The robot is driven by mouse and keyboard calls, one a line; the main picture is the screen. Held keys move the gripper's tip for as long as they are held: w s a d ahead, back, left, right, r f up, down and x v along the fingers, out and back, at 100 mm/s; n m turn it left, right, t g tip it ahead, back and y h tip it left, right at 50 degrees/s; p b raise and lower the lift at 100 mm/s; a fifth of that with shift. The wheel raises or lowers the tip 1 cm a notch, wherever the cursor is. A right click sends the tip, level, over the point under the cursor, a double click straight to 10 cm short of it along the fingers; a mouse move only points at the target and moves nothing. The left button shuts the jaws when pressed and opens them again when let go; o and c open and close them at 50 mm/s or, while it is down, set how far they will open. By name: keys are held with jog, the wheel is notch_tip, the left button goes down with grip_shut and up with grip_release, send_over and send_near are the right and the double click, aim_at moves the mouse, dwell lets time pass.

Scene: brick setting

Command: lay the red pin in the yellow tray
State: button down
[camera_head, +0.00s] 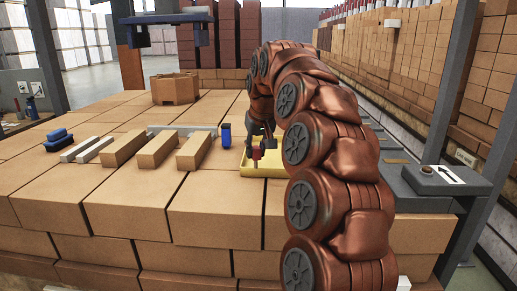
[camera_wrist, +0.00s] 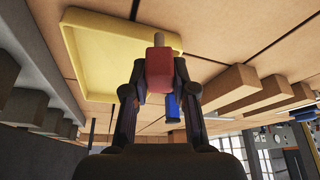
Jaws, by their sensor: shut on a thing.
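The red pin (camera_wrist: 159,70) has a red block-like head and a pale shank. My gripper (camera_wrist: 160,78) is shut on its head, one finger on each side. In the head view the pin (camera_head: 257,153) hangs below my gripper (camera_head: 264,144), shank downward, in front of the yellow tray. The shallow yellow tray (camera_head: 249,171) lies on the brick surface, its right part hidden by my arm. In the wrist view the tray (camera_wrist: 90,55) is at upper left, and the shank overlaps its right part. I cannot tell the exact gap between pin and tray.
A blue cylinder (camera_head: 225,136) stands just left of the tray. Several tan bars (camera_head: 158,150) lie further left, with blue pieces (camera_head: 59,139) beyond. A tan octagonal block (camera_head: 175,89) stands behind. A grey box with an arrow label (camera_head: 436,178) is at right.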

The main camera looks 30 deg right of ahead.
jog(key=w+d, duration=0.1)
jog(key=w, duration=0.1)
jog(key=w+d+p, duration=0.1)
jog(key=w+d, duration=0.1)
jog(key=w+d+p, duration=0.1)
jog(key=w+d, duration=0.1)
jog(key=shift+w+f, duration=0.15)
jog(key=shift+f, duration=0.25)
jog(key=shift+f, duration=0.1)
jog(key=shift+f+p, duration=0.55)
jog(key=shift+f, duration=1.1)
jog(key=shift+f, duration=0.15)
jog(key=c, duration=0.9)
grip_release()
jog(key=shift+c, duration=0.2)
jog(key=shift+r, duration=0.3)
jog(key=b+v, duration=0.1)
jog(key=v, duration=1)
jog(key=shift+s+r+b, duration=0.3)
jog(key=shift+r, duration=0.05)
